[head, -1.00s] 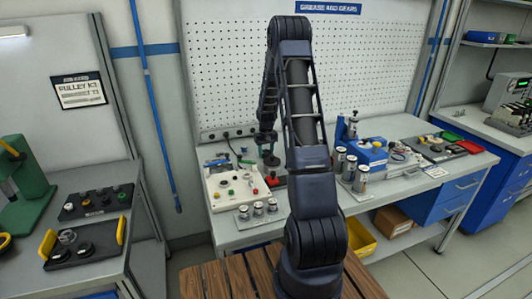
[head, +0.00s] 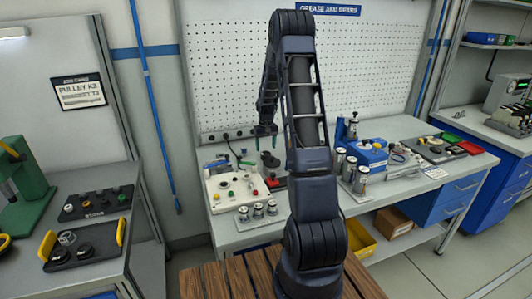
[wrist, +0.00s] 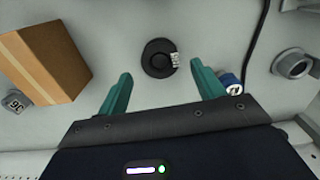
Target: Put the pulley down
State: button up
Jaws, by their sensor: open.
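The pulley is most likely the round black disc (wrist: 157,57) with a raised centre and a small pale tag at its edge. In the wrist view it rests on a pale surface. My gripper (wrist: 165,82) is open, with one teal finger on each side below the disc and clear space between them and it. In the head view my gripper (head: 265,137) hangs over the back of the workbench (head: 230,238), near the pegboard. A small dark shape (head: 270,159) shows below its fingers; I cannot tell for sure that it is the pulley.
In the wrist view a cardboard box (wrist: 45,65) and a small grey cube (wrist: 15,101) lie left, and a blue-and-silver can (wrist: 231,84) and a grey nut-like part (wrist: 291,64) right. A white control box (head: 235,186) stands in front of my gripper in the head view.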

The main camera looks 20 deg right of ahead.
aim_at(266, 154)
jog(key=s+a+r, duration=0.1)
jog(key=s+r, duration=0.2)
jog(key=r, duration=0.4)
jog(key=s+a+r+t, duration=0.1)
jog(key=s+a+r, duration=0.15)
jog(key=r, duration=0.35)
jog(key=s+a+r, duration=0.1)
jog(key=s+r, duration=0.3)
jog(key=r, duration=0.3)
jog(key=s+a+r+t, duration=0.1)
jog(key=s+r, duration=0.2)
jog(key=s, duration=0.3)
jog(key=s+a+r, duration=0.2)
jog(key=s+r, duration=0.2)
jog(key=s, duration=0.1)
jog(key=s+a+t, duration=0.1)
jog(key=s, duration=1)
jog(key=s+a+r+t, duration=0.1)
jog(key=s+a, duration=0.1)
jog(key=s, duration=1)
jog(key=shift+s+a+t, duration=0.15)
jog(key=shift+a+t, duration=0.15)
